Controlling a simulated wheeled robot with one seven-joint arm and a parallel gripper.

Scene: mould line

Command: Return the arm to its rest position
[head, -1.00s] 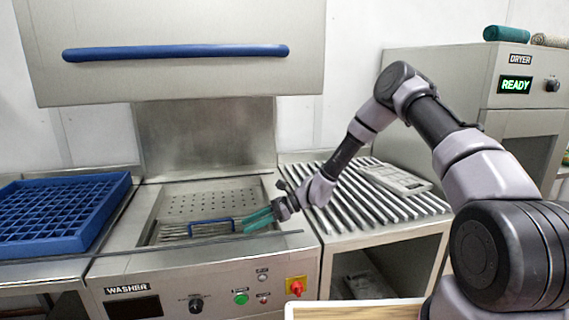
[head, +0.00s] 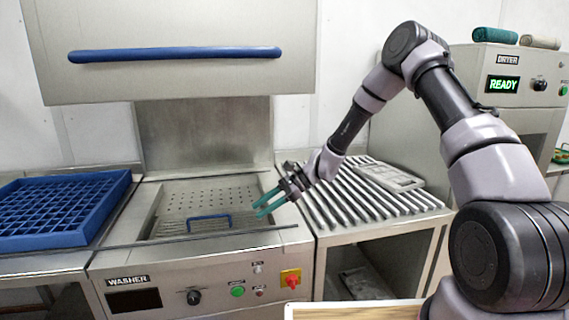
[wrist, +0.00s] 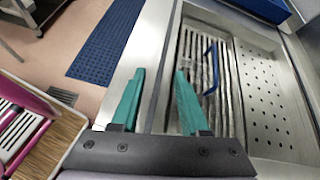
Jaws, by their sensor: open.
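My gripper (head: 268,202) has teal fingers and hangs over the right front part of the washer basin, left of the roller rack. In the wrist view my gripper (wrist: 157,85) shows its two teal fingers spread apart with nothing between them. A rack with a blue handle (head: 209,219) lies in the washer basin, left of my fingertips and apart from them. The blue handle (wrist: 211,66) also shows in the wrist view, beyond the right finger. My arm reaches in from the right, bent high at the elbow.
The washer hood with its blue bar (head: 175,54) is raised. A blue crate (head: 62,240) sits on the left counter. A slatted rack (head: 345,200) with a pale tray (head: 390,177) is at right. The dryer (head: 508,113) shows READY, with rolled towels (head: 495,36) on top.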

